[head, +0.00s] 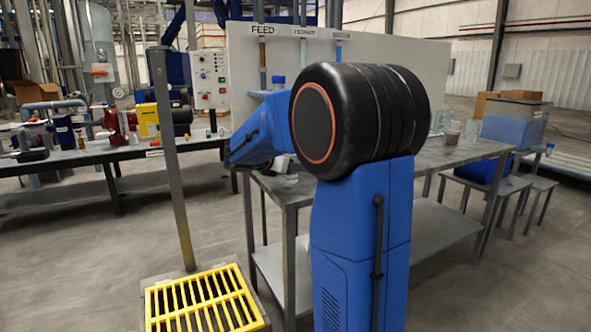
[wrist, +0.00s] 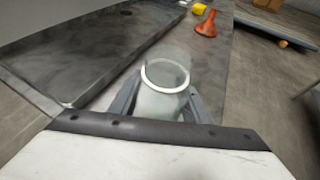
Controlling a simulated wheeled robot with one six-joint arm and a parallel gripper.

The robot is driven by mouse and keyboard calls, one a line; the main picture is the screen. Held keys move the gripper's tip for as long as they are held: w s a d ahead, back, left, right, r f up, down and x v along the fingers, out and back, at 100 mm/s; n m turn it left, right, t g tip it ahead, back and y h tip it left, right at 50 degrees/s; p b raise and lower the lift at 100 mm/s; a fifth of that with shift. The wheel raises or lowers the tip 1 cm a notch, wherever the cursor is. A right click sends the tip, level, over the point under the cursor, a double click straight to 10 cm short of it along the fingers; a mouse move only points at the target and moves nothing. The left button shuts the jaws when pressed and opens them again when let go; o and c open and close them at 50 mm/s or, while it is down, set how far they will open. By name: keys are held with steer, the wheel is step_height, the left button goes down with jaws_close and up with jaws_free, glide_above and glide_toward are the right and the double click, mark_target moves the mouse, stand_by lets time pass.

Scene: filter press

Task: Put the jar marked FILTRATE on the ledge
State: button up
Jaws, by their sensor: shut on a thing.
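In the wrist view my gripper (wrist: 163,92) is shut on a clear glass jar (wrist: 165,102) with a pale round rim. The jar stands between the two grey fingers, and its open mouth faces the camera. No marking shows on it, so I cannot read whether it says FILTRATE. In the head view my blue arm hides most of the gripper, which is near the left corner of the grey worktable (head: 432,158). A white board (head: 350,75) behind the table carries a FEED sign and others too small to read surely. I cannot clearly make out the ledge.
Several glass jars (head: 452,130) stand at the table's right end. A blue-filled tank (head: 515,122) is farther right. A post (head: 168,150) and yellow grating (head: 205,303) are at the left.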

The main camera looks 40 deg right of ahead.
steer(key=shift+f, duration=0.3)
steer(key=shift+f, duration=0.15)
steer(key=o, duration=1.2)
steer(key=shift+r, duration=0.2)
steer(key=v, duration=1.2)
steer(key=shift+f, duration=0.1)
steer(key=s+a+f+m+t+y, duration=0.1)
steer(key=s+a+f+m+y, duration=0.3)
steer(key=s+a+f+m, duration=0.2)
steer(key=s+a+f+m+t+y, duration=0.1)
steer(key=s+a+f+m+y, duration=0.3)
steer(key=s+a, duration=0.5)
steer(key=s+a+f+m+y, duration=0.5)
steer(key=s+a+f+m, duration=0.3)
steer(key=s, duration=0.7)
steer(key=shift+s+a+f+m+t, duration=0.2)
steer(key=shift+s+a+m+t, duration=0.15)
steer(key=shift+m, duration=0.55)
